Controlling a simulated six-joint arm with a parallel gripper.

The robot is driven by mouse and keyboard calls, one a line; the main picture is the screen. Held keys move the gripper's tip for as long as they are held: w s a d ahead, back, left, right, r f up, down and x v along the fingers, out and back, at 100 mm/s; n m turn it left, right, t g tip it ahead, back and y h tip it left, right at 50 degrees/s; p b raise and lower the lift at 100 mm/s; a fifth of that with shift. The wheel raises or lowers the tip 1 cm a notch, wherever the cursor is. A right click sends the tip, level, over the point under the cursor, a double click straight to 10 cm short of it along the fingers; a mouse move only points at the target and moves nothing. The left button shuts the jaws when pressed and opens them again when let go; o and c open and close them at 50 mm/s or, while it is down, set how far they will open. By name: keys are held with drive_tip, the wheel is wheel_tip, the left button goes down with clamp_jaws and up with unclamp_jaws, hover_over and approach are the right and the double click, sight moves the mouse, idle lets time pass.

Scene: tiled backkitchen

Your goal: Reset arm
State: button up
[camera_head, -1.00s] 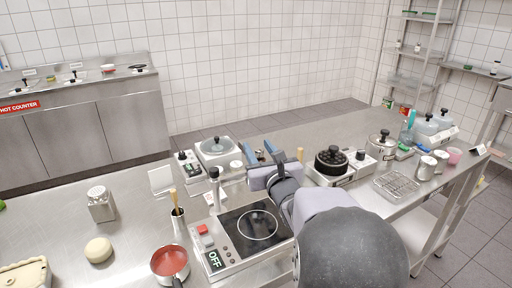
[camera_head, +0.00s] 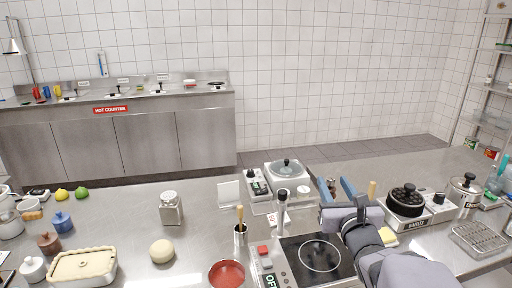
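My gripper (camera_head: 336,188) is right of the middle in the head view, above the steel counter (camera_head: 120,215) and behind the black hot plate (camera_head: 319,254). Its two blue fingers point away from me and stand apart. Nothing clear shows between them, only small items on the counter behind. My arm comes in from the lower right corner.
The counter's back left is fairly open.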

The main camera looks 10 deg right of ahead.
drive_tip(key=s+a+r+n+g+y+p, duration=0.1)
drive_tip(key=s+a+n+g+y+p, duration=0.4)
drive_tip(key=a+n+p, duration=0.55)
drive_tip(key=s+a+n+g+y+p, duration=0.45)
drive_tip(key=a+n+p, duration=0.45)
drive_tip(key=a, duration=0.3)
drive_tip(key=s+a+n+g+h+p, duration=0.2)
drive_tip(key=s+n+g+p, duration=0.4)
drive_tip(key=s+n, duration=0.35)
drive_tip(key=s+d+r+n+g+h+p, duration=0.2)
drive_tip(key=s+d+n+h+p, duration=0.2)
drive_tip(key=n, duration=0.5)
drive_tip(key=shift+s+d+p, duration=0.55)
drive_tip(key=shift+d+p, duration=0.1)
drive_tip(key=shift+d, duration=0.35)
drive_tip(key=shift+r, duration=0.1)
